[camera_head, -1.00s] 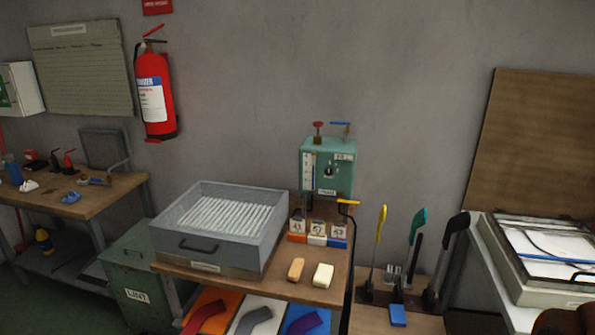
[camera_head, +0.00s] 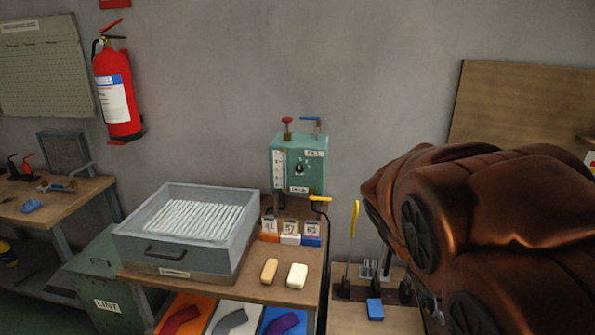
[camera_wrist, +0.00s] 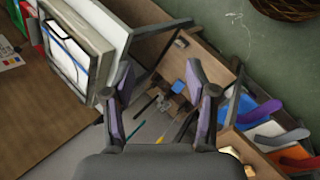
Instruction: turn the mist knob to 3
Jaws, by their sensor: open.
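The teal mist box (camera_head: 299,164) is fixed to the grey wall above the bench. A small dark knob (camera_head: 299,170) sits on its front face. A white scale strip is to its left, and the numbers around it are too small to read. My gripper (camera_wrist: 165,85) shows only in the wrist view. Its two fingers are wide apart with nothing between them, and it points down toward the floor area with the paddles. The mist box does not show in the wrist view. My copper arm fills the right of the head view, well to the right of the box.
A red valve and a blue lever stand on top of the box; a yellow-handled lever (camera_head: 320,198) juts out below it. A grey tray of white rods (camera_head: 185,245), numbered blocks (camera_head: 290,239) and two bars sit on the bench. A blue block (camera_head: 374,308) stands to the right.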

